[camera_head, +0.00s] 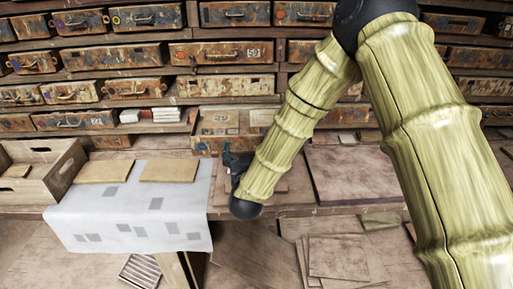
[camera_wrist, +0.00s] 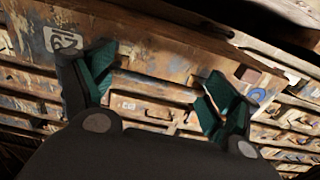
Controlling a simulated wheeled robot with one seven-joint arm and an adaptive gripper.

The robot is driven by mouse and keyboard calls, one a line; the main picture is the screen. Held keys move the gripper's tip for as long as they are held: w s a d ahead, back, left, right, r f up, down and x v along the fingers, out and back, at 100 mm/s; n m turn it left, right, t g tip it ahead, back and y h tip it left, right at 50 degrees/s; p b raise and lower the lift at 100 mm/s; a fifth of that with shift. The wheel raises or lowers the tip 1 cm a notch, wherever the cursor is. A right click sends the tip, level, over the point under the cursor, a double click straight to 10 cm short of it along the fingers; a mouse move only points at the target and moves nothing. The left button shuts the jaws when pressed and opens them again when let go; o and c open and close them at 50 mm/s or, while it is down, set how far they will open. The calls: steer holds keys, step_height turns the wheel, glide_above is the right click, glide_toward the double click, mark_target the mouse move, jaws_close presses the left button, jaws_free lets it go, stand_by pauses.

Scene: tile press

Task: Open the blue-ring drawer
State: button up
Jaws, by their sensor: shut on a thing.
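The blue-ring drawer shows close up in the wrist view, a worn, rust-stained front (camera_wrist: 160,58) with a blue ring (camera_wrist: 257,95) at its right and a white number label (camera_wrist: 63,40) at its left. My gripper (camera_wrist: 158,86) has its teal fingers at this front, one on each side of its middle, and is shut on the drawer. The handle itself is not clear. In the head view my gripper (camera_head: 236,163) is partly hidden by my arm, low in front of the shelf drawers. I cannot tell how far the drawer is out.
Rows of similar worn drawers (camera_head: 222,53) fill the wall. A table with a white patterned cloth (camera_head: 130,212) and two tan tiles (camera_head: 168,171) stands left of my gripper. A wooden crate (camera_head: 60,165) is at the far left. Flat boards (camera_head: 352,175) lie on the right.

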steer(key=shift+s+f, duration=0.25)
steer(key=o, duration=1.2)
steer(key=shift+o, duration=0.2)
steer(key=shift+r, duration=0.1)
steer(key=shift+r, duration=0.1)
steer(key=s, duration=1.2)
steer(key=shift+d, duration=0.3)
